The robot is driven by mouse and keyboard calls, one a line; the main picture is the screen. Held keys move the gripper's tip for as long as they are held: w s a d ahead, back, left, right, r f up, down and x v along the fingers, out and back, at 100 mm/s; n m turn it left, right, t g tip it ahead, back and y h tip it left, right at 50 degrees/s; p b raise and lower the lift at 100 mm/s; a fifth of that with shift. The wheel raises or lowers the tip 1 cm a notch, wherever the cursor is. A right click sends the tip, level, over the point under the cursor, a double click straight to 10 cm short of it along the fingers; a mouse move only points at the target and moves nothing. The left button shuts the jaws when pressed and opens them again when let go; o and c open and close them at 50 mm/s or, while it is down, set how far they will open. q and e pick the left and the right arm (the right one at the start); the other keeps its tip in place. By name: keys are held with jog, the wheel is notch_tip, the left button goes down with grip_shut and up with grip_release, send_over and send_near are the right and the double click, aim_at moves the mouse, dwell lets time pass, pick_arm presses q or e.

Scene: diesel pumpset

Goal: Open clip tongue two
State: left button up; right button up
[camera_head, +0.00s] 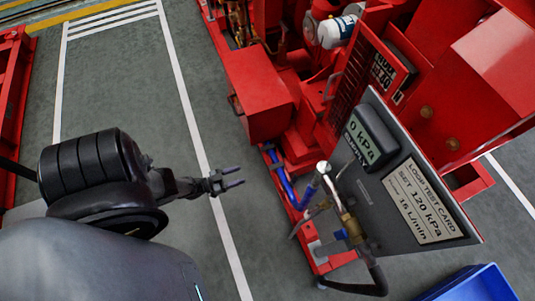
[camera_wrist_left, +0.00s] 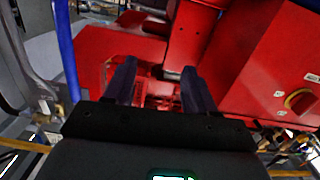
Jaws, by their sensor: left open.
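My left gripper (camera_head: 233,178) is in the middle of the head view, over the grey floor and left of the red pumpset (camera_head: 262,90). Its two fingers are apart with nothing visible between them. In the left wrist view the dark fingers of the left gripper (camera_wrist_left: 158,75) point at red metalwork (camera_wrist_left: 108,50) of the machine. I cannot make out a clip or its tongue in either view. My right gripper is not in view.
A grey panel (camera_head: 381,208) with a 0 kPa display (camera_head: 366,145) and a test card (camera_head: 427,202) stands at the right. Brass and blue valve fittings (camera_head: 350,230) and a black hose (camera_head: 352,286) sit beside it. A blue bin (camera_head: 470,286) is at lower right. Floor around the gripper is clear.

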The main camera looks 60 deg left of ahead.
pick_arm(q)
notch_tip(320, 180, down, 7)
jog(key=w+a+b, duration=0.1)
jog(key=a+b, duration=0.1)
jog(key=b, duration=1)
send_near(276, 166)
jog(key=shift+t, duration=0.3)
jog(key=w, duration=0.2)
jog(key=w+b, duration=0.1)
jog(key=w, duration=0.2)
jog(key=shift+w+d+f, duration=0.15)
jog(key=shift+w+d, duration=0.05)
jog(key=shift+w, duration=0.1)
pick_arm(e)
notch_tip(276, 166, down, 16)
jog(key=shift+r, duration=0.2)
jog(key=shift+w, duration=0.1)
pick_arm(q)
grip_shut()
